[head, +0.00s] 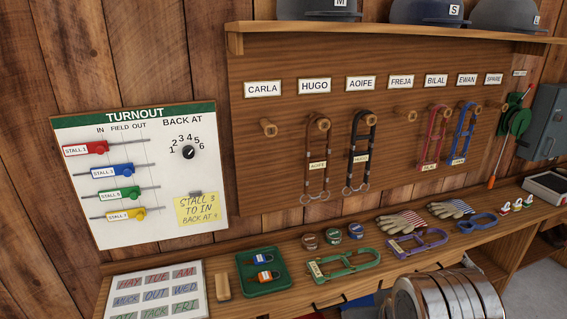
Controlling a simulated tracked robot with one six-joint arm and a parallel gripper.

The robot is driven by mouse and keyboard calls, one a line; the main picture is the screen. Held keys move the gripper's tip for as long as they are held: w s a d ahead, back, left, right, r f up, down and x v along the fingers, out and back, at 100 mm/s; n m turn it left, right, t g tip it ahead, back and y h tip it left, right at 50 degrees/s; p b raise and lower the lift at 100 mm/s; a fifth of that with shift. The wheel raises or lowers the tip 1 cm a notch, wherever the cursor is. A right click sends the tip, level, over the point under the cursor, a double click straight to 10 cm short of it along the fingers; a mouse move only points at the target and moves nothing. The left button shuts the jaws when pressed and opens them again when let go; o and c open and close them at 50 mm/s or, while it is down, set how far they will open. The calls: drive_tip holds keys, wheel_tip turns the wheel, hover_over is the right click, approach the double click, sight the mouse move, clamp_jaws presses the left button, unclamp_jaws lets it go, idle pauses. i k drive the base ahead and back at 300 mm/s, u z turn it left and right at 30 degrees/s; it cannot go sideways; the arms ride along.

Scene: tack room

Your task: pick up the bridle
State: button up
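Two bridles with metal rings at the bottom hang from pegs on the wooden wall board (290,180). The brown bridle (306,155) hangs below the HUGO label and its tag appears to read AOIFE. The black bridle (374,150) hangs below the AOIFE label and its tag appears to read HUGO. A red strap piece (431,145) and a blue strap piece (471,130), both tagged, hang farther right. My gripper is not in view.
The CARLA peg (268,128) is bare. The bench (235,250) below holds a green tray (245,284), a green halter (365,263), a purple halter (397,249) and gloves (402,221). A TURNOUT board (90,235) is left.

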sight(321, 162)
drive_tip(key=u, duration=0.6)
drive_tip(key=i, duration=0.85)
drive_tip(key=u, duration=0.5)
